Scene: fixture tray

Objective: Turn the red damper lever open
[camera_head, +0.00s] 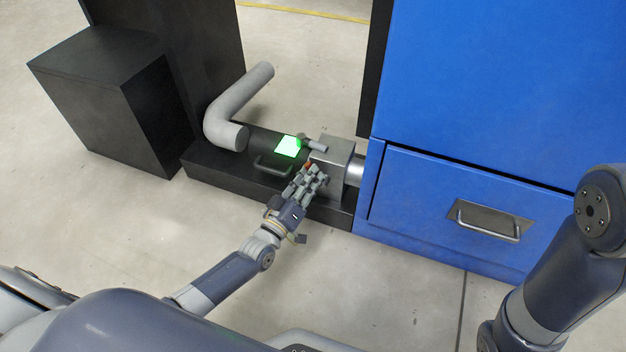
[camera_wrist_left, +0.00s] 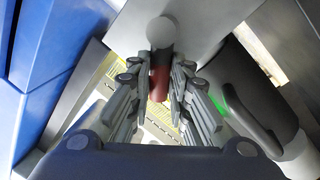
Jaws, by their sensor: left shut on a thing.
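The red damper lever (camera_wrist_left: 161,75) shows in the left wrist view between the fingers of my left gripper (camera_wrist_left: 160,90), with a grey round knob above it. In the head view only a small red bit of the lever (camera_head: 308,166) shows at the fingertips, beside the grey metal box (camera_head: 333,160). My left gripper (camera_head: 309,178) is shut on the lever; its fingers hide most of it. The lever's exact angle is hard to tell. My right gripper is out of view; only part of my right arm shows at the right.
A green lit panel (camera_head: 288,146) and a black handle (camera_head: 272,168) lie left of the box on a black base (camera_head: 225,176). A grey bent pipe (camera_head: 228,115) rises behind. A blue cabinet (camera_head: 500,90) with a drawer (camera_head: 455,205) stands right. The floor in front is clear.

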